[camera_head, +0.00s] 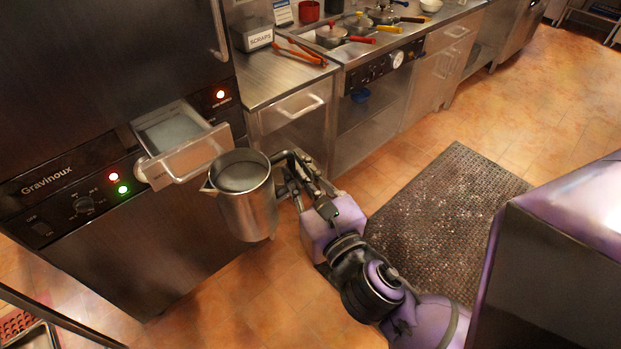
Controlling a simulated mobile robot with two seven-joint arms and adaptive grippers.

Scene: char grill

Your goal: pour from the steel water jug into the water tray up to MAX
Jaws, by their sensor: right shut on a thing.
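The steel water jug (248,208) is held upright, with its open mouth facing up and its spout to the left. A greyish surface shows inside the jug. My right gripper (284,178) is shut on the jug's handle at its right side. The water tray (186,160) is pulled out of the front of the dark grill unit, up and left of the jug. A pale surface shows inside the tray; I cannot make out a MAX mark. The jug's spout is close to the tray's front in the picture. My left gripper is not in view.
The grill panel has a knob (84,205) and lit red and green lamps. A steel counter (270,77) with red tongs (300,52) and several pans stands behind. A dark perforated mat (440,215) lies on the tiled floor, right of my arm.

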